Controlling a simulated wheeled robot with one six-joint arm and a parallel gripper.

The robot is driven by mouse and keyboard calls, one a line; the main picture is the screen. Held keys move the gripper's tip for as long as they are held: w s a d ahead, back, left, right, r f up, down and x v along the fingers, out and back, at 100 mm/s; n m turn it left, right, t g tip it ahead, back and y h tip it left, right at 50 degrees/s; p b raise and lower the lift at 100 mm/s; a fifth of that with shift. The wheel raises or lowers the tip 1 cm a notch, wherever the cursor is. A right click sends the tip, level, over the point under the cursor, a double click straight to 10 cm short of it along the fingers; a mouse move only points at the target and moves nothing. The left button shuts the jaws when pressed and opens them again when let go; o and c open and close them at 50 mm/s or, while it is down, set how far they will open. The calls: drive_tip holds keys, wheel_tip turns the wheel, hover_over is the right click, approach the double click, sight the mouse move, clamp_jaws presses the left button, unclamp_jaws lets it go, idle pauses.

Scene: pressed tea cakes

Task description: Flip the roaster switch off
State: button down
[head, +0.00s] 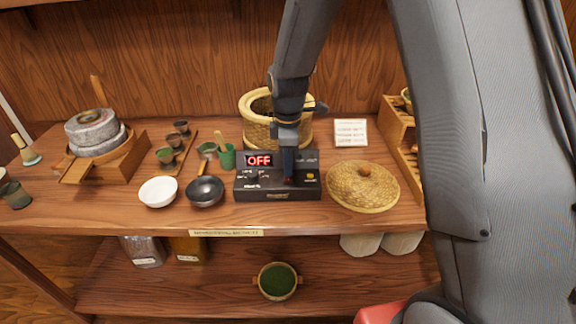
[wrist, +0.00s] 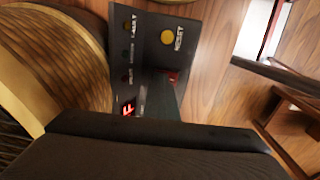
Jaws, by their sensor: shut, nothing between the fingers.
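The black roaster control box (head: 250,192) stands near the front edge of the counter. Its red display (head: 258,160) reads OFF. A yellow button (head: 310,176) sits at its right; it also shows in the wrist view (wrist: 167,37). My gripper (head: 289,179) is shut and empty, pointing down at the right half of the box's face. A small red part (wrist: 173,77) shows beside the fingertips in the wrist view. The fingers partly hide the switch area, so I cannot tell whether they touch it or how the lever sits.
A woven basket (head: 258,133) stands behind the box, and a round woven lid (head: 362,188) lies to its right. A black pan (head: 205,191) and a white bowl (head: 158,191) are close on the left. A white card (head: 351,132) stands at the back right.

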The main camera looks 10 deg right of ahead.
drive_tip(key=shift+f, duration=0.4)
idle(0.5)
drive_tip(key=shift+s+f+p, duration=0.35)
drive_tip(key=shift+s+p, duration=0.1)
drive_tip(key=shift+r, duration=0.1)
drive_tip(key=shift+w+r+p, duration=0.15)
drive_tip(key=shift+r+p, duration=0.25)
drive_tip(key=shift+p, duration=0.05)
wheel_tip(320, 180, up, 14)
drive_tip(key=w, duration=0.1)
drive_tip(key=shift+r+b, duration=0.25)
drive_tip(key=shift+b, duration=0.1)
drive_tip(key=shift+d+b, duration=0.2)
drive_tip(key=shift+b, duration=0.1)
